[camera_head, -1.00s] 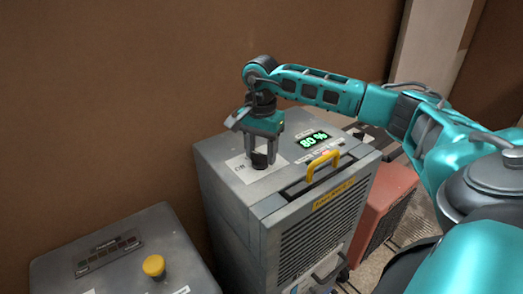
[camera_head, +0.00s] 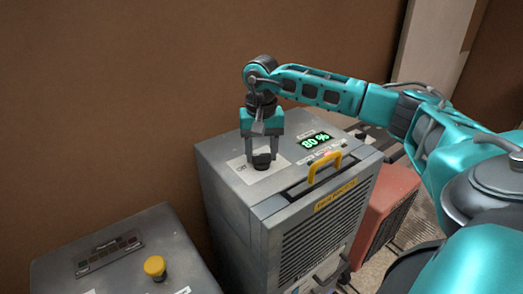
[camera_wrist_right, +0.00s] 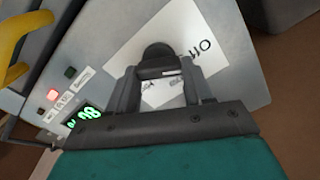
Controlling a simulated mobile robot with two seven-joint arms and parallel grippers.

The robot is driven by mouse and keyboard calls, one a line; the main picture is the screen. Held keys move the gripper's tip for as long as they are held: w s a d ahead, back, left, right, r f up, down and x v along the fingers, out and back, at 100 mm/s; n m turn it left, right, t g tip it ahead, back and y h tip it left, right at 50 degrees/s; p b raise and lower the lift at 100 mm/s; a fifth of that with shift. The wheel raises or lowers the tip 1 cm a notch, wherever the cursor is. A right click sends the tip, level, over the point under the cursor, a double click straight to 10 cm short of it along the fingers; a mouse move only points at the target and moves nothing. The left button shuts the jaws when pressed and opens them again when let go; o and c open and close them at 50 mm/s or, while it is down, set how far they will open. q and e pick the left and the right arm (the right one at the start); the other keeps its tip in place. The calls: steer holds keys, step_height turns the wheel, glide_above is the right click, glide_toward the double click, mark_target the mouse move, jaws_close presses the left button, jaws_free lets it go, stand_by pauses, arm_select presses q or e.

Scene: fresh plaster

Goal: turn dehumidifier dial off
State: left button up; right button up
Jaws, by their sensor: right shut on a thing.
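The grey dehumidifier (camera_head: 232,205) stands against the brown wall. Its small black dial (camera_head: 262,163) sits on a white label plate (camera_head: 242,172) on the top. My right gripper (camera_head: 262,156) points down from above and is shut on the dial. In the right wrist view, the dial (camera_wrist_right: 157,55) shows between the fingers of the gripper (camera_wrist_right: 160,74). The word "Off" (camera_wrist_right: 197,48) is printed beside it; I cannot tell which way the dial points. My left gripper is not in view.
A yellow handle (camera_head: 324,165) rises from the dehumidifier's top near the front edge. A red light (camera_wrist_right: 52,95) glows in the right wrist view. A red box (camera_head: 385,205) is at right.

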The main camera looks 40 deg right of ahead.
mark_target(262, 154)
stand_by(0.4)
steer(key=o, duration=1)
steer(key=shift+o, duration=0.2)
step_height(262, 154, up, 13)
steer(key=shift+p, duration=0.35)
steer(key=shift+s+f, duration=0.1)
